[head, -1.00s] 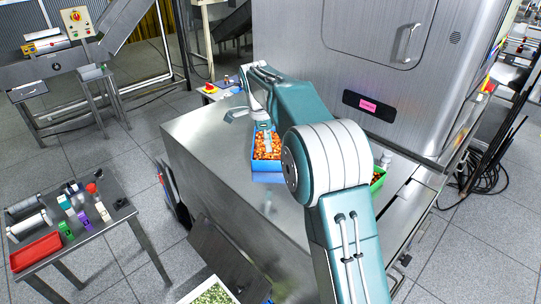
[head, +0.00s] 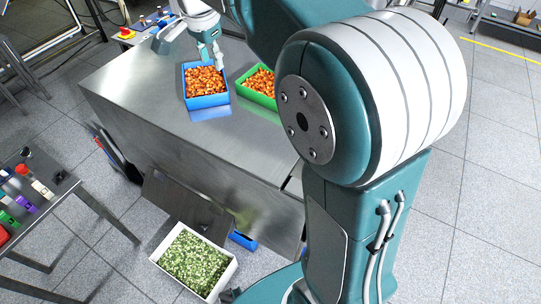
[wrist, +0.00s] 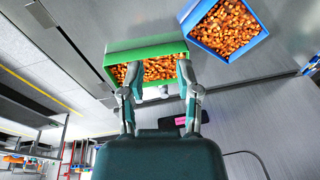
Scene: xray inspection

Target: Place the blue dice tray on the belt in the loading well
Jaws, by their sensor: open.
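The blue tray (head: 208,102), filled with orange-brown diced pieces, stands upright on the steel surface in the head view. It also shows at the upper right of the wrist view (wrist: 207,49). A green tray (head: 256,98) with similar pieces stands to its right; in the wrist view this tray (wrist: 150,48) lies ahead of my fingers. My gripper (head: 211,50) is open and empty near the blue tray's far right corner in the head view. In the wrist view its fingertips (wrist: 158,72) are spread across the green tray's picture; contact cannot be told. I cannot make out the belt.
The steel surface (head: 150,95) is bare left of the blue tray. A white crate of green pieces (head: 167,264) is low in front, with a blue object (head: 243,240) beside it. A side table (head: 48,195) with small items stands at left.

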